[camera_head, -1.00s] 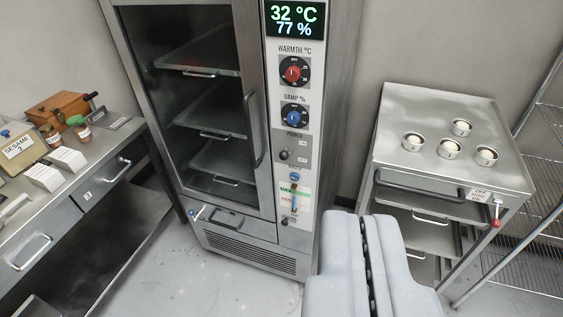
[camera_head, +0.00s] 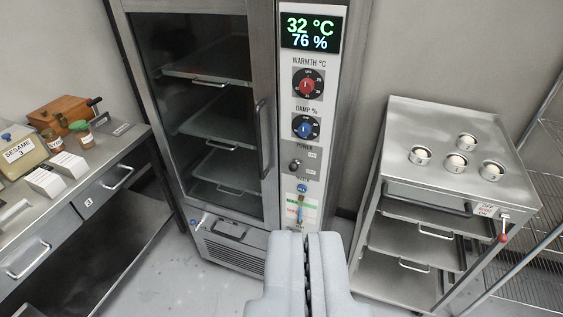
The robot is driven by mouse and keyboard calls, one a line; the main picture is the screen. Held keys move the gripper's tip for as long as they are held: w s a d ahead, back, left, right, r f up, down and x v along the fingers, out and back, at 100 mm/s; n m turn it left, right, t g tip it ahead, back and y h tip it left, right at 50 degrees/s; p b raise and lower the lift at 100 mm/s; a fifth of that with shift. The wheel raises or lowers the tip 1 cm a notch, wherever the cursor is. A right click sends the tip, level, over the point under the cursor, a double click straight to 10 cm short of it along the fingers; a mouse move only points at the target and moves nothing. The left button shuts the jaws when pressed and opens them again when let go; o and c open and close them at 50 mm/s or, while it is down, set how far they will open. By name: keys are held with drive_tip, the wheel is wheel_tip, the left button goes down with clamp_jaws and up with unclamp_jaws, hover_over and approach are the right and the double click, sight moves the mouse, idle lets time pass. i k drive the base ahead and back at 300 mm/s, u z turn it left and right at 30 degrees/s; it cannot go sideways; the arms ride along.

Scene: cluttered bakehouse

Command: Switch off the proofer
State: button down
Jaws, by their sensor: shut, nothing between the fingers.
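The proofer (camera_head: 226,225) is a tall steel cabinet with a dark glass door, shut, and trays inside. Its display (camera_head: 312,33) is lit and reads 32 °C and 76 %. Below it on the panel are the red warmth knob (camera_head: 307,86), the blue damp knob (camera_head: 305,127) and a small dark power switch (camera_head: 295,165) with small labels beside it. The switch's exact position is too small to tell. My gripper (camera_head: 305,238) is shut and empty, in front of the panel's lower part and below the switch, apparently not touching it.
A steel counter (camera_head: 110,160) with jars and boxes stands at the left. A steel rack trolley (camera_head: 428,112) with several small cups on top stands at the right, with a red-handled lever (camera_head: 503,238) on its corner. Wire shelving (camera_head: 545,190) is at the far right.

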sight(293, 167)
drive_tip(key=u, duration=0.05)
drive_tip(key=i, duration=1)
drive_tip(key=z, duration=0.05)
